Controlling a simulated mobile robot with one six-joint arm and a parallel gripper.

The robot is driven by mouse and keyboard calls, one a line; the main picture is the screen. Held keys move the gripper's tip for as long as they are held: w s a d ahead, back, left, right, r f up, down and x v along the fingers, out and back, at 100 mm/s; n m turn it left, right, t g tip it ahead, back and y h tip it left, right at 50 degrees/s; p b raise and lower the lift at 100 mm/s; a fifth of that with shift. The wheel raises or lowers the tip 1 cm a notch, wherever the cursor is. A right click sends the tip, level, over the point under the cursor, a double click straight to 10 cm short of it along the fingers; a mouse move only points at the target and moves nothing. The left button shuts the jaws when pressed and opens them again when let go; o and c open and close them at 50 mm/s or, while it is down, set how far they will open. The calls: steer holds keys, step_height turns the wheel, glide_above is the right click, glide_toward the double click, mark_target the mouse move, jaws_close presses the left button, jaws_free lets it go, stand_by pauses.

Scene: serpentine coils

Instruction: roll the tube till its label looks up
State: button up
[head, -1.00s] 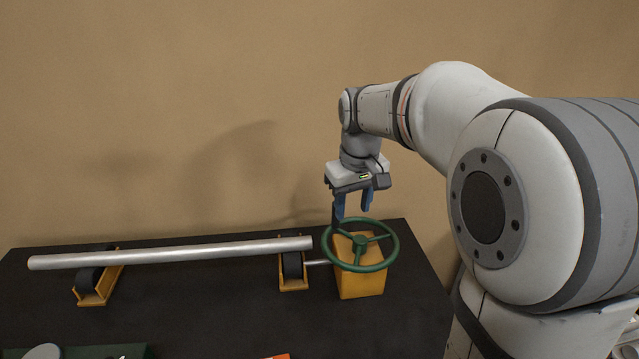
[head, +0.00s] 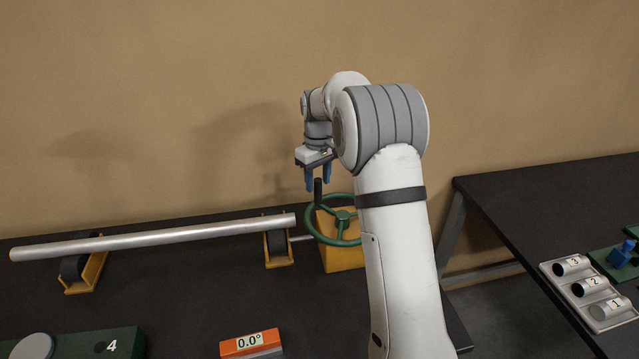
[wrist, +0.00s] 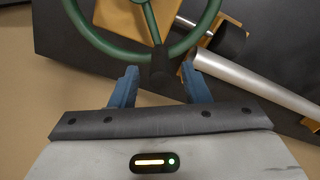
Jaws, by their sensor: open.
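The long silver tube (head: 150,237) lies across two roller stands on the dark table; it also shows in the wrist view (wrist: 250,82). No label shows on its visible side. A green handwheel (head: 343,217) on a yellow block (head: 340,255) stands at the tube's right end. Its upright black handle (head: 318,191) rises from the rim's left side. My gripper (head: 318,188) is open above the wheel, its blue fingers around the top of the handle in the picture. In the wrist view the handle (wrist: 163,68) appears between the fingertips (wrist: 160,75); contact cannot be told.
Yellow stands with black rollers (head: 85,270) (head: 278,248) carry the tube. An orange box (head: 250,344) reads 0.0°. A green plate (head: 110,345) marked 4 is at front left. A second table (head: 560,190) at right has a tray (head: 590,290) of numbered cylinders.

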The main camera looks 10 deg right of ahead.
steer(key=shift+f, duration=1.15)
jaws_close()
